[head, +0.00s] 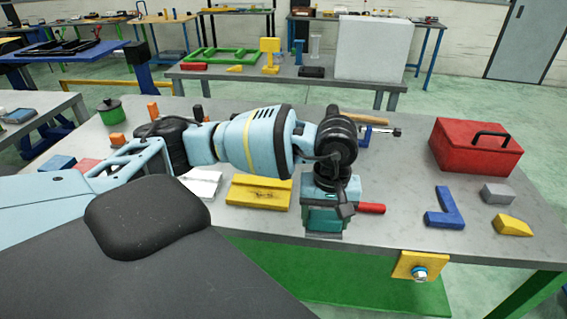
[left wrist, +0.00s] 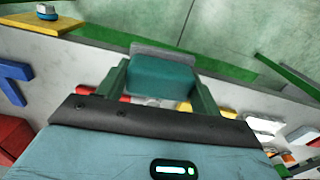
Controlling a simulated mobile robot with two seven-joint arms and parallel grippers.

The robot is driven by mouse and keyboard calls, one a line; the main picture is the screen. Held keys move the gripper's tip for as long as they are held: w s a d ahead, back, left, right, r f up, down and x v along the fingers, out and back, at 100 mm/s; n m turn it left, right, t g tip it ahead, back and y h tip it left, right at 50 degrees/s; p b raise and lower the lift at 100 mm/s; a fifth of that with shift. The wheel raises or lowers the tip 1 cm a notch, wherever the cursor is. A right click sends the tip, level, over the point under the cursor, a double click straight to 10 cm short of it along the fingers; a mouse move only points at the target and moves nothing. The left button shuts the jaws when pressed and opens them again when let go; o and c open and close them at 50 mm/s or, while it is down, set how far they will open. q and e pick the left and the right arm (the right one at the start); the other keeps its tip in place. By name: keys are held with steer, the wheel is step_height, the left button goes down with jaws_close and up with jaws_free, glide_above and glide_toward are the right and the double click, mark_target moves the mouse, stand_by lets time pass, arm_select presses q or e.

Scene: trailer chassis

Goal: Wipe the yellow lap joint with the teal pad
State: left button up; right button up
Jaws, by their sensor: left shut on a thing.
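The yellow lap joint (head: 258,194) lies on the grey workbench, a stepped block with a dark streak along its top. My left gripper (head: 324,214) points down just right of it, near the bench's front edge. It is shut on the teal pad (head: 322,229), which has a grey underside. The pad (left wrist: 160,76) also shows between the two green fingers of my left gripper (left wrist: 160,88) in the left wrist view. The pad is apart from the lap joint; whether it touches the bench I cannot tell. My right gripper is not in view.
A red toolbox (head: 475,148), a blue L-shaped piece (head: 444,208) and a yellow wedge (head: 513,225) stand to the right. A red-handled tool (head: 371,208) lies beside my left gripper. A white piece (head: 202,183) lies left of the joint.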

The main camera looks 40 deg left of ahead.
arm_select(q)
steer(key=w+a+n, duration=0.3)
steer(key=a+n, duration=0.6)
steer(key=n, duration=0.8)
steer(key=w+a+n, duration=0.3)
steer(key=a+n, duration=0.6)
steer(key=n, duration=0.9)
steer(key=shift+w+a+r, duration=0.15)
steer(key=shift+w+r, duration=0.2)
steer(key=shift+r, duration=0.05)
